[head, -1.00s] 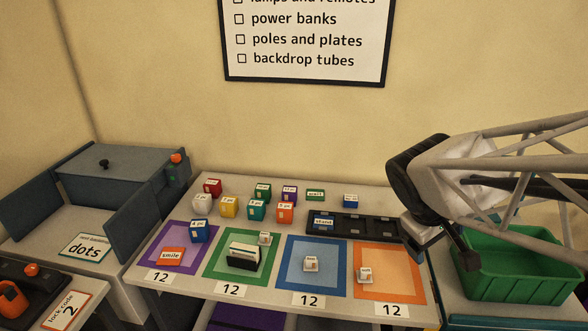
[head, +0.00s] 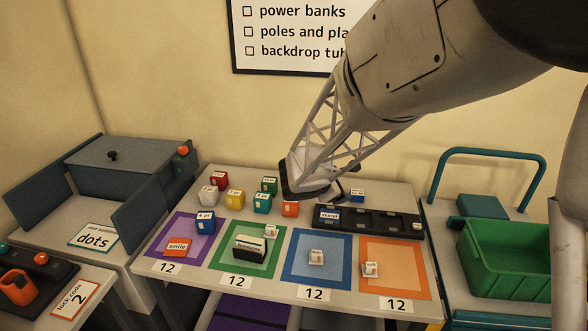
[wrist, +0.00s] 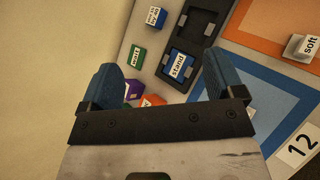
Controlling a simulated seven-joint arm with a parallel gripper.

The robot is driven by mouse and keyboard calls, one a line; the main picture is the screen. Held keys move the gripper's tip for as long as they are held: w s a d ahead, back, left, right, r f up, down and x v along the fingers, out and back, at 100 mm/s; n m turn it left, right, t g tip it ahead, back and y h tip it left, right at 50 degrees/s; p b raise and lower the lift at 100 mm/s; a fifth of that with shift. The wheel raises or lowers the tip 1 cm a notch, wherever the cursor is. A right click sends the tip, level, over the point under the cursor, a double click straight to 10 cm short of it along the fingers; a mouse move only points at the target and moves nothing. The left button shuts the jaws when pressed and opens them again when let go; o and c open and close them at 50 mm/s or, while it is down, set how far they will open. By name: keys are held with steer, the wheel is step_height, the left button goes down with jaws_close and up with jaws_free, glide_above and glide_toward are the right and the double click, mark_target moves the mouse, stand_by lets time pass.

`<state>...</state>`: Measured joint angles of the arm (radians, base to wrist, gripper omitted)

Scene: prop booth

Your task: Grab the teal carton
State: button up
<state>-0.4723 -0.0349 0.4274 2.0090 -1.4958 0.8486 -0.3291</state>
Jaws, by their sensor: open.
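The teal carton (head: 262,203) stands upright on the table in the head view, in a loose group of coloured cartons. A yellow carton (head: 236,199) is to its left and an orange carton (head: 290,208) to its right, with a green carton (head: 269,184) behind. My gripper (head: 312,196) is above the table, just right of the teal carton and over the back of the orange one. In the wrist view its two blue fingers (wrist: 162,68) are spread wide with nothing between them. I cannot make out the teal carton in that view.
A black tray (head: 376,222) holding a blue "stand" block (head: 328,215) lies right of the cartons. A blue carton (head: 204,222) is nearer the front left. Coloured mats with small items line the front. A green bin (head: 510,265) is at the far right.

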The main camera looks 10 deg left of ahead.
steer(key=w+a+f+n+t+y, duration=0.35)
steer(key=a+f+n, duration=0.4)
steer(key=a, duration=0.55)
steer(key=n+y, duration=0.3)
steer(key=n, duration=0.3)
glide_toward(260, 203)
steer(key=shift+t, duration=0.25)
steer(key=x, duration=0.5)
steer(key=shift+f, duration=0.15)
steer(key=shift+x, duration=1.3)
steer(key=shift+x, duration=2.6)
steer(key=shift+d, duration=0.1)
steer(key=shift+c, duration=0.3)
steer(key=c, duration=1)
